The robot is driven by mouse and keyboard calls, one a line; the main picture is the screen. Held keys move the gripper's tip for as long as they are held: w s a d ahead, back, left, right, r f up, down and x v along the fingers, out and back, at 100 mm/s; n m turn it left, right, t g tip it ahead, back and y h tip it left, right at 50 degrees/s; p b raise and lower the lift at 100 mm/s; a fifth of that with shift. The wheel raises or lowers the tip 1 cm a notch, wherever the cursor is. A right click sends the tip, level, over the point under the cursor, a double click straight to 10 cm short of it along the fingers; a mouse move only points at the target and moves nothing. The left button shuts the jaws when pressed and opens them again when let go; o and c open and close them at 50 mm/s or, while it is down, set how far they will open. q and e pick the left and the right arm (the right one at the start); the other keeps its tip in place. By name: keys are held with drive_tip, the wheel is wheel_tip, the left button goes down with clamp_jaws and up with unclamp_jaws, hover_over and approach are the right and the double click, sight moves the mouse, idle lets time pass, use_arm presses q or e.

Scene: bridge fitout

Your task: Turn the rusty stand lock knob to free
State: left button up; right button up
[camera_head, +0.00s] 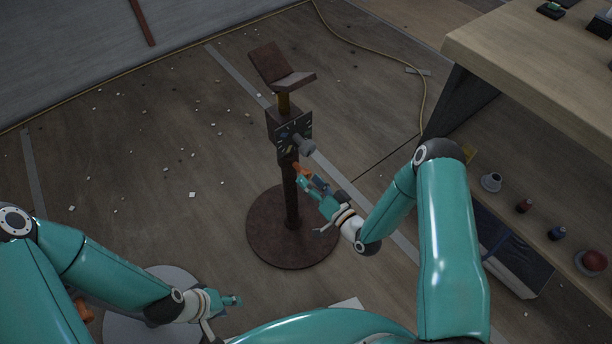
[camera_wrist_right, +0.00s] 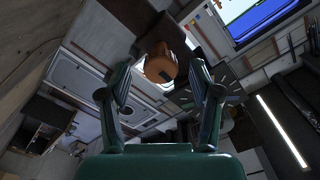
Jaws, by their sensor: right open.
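The rusty stand (camera_head: 290,200) stands upright on a round brown base, with a tilted plate on top. A dark dial plate with coloured marks (camera_head: 286,136) and a grey cylindrical part (camera_head: 304,145) are on its upper post. An orange knob (camera_head: 301,169) sits just below the dial plate. My right gripper (camera_head: 308,183) is open, close to the orange knob. In the right wrist view the orange knob (camera_wrist_right: 161,65) shows between and beyond the open fingers (camera_wrist_right: 161,88); I cannot tell whether they touch it. My left gripper (camera_head: 232,300) is low at left, away from the stand.
A yellow hose (camera_head: 375,58) and small scraps lie on the floor. Floor left of the stand is mostly open.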

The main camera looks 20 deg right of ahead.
drive_tip(key=shift+x, duration=1.4)
drive_tip(key=shift+c, duration=0.3)
drive_tip(key=c, duration=1.1)
drive_tip(key=shift+d, duration=0.1)
